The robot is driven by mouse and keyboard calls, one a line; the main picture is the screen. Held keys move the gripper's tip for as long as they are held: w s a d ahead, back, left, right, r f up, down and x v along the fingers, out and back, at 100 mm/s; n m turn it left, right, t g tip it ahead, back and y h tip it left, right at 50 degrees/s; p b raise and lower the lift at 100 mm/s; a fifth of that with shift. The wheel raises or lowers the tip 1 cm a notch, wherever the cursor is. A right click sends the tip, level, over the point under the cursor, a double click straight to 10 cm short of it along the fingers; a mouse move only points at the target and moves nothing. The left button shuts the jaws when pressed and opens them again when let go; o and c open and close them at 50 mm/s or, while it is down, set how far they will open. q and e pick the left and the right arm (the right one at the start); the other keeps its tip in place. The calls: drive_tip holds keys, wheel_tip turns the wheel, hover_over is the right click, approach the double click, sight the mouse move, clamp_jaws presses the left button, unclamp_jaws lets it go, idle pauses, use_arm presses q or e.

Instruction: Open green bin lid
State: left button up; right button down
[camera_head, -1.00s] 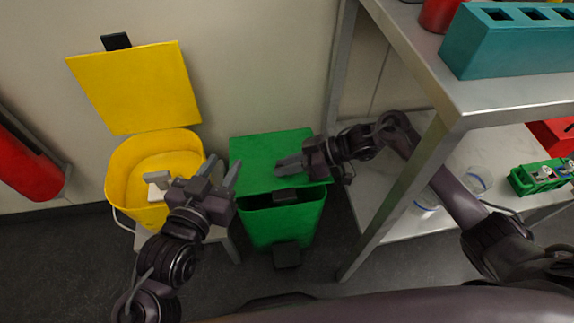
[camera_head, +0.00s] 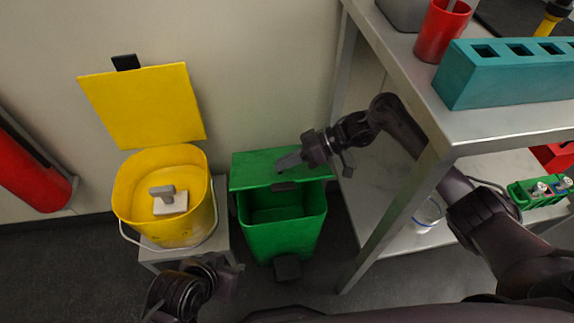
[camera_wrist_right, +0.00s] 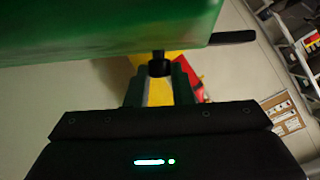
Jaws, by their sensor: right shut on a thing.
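The green bin (camera_head: 283,238) stands on the floor between the yellow bin and the metal shelf. Its green lid (camera_head: 250,168) is partly raised, with the dark inside showing below it. My right gripper (camera_head: 288,162) is at the lid. In the right wrist view, its fingers (camera_wrist_right: 159,88) are shut around a small black handle (camera_wrist_right: 158,66) at the edge of the green lid (camera_wrist_right: 100,25). My left gripper (camera_head: 228,277) is low in front of the yellow bin, away from the green bin. Its fingers cannot be made out.
The yellow bin (camera_head: 128,203) stands open on a small stool, with a grey and white object (camera_head: 168,202) inside. The metal shelf (camera_head: 500,125) and its leg stand close right of the green bin. A red cylinder (camera_head: 30,170) is on the left wall.

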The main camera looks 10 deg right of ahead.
drive_tip(key=shift+w+r, duration=0.5)
use_arm(q)
drive_tip(key=shift+a, duration=0.1)
use_arm(e)
drive_tip(key=c, duration=1.3)
unclamp_jaws()
drive_tip(key=shift+o, duration=0.2)
drive_tip(key=p+v, duration=0.1)
drive_tip(key=v, duration=0.6)
drive_tip(key=shift+w, duration=0.15)
use_arm(q)
drive_tip(key=shift+s+a+g+y, duration=0.2)
drive_tip(key=shift+a+g+y, duration=0.15)
drive_tip(key=shift+a, duration=0.35)
use_arm(e)
drive_tip(key=shift+d+r, duration=0.15)
drive_tip(key=shift+d, duration=0.3)
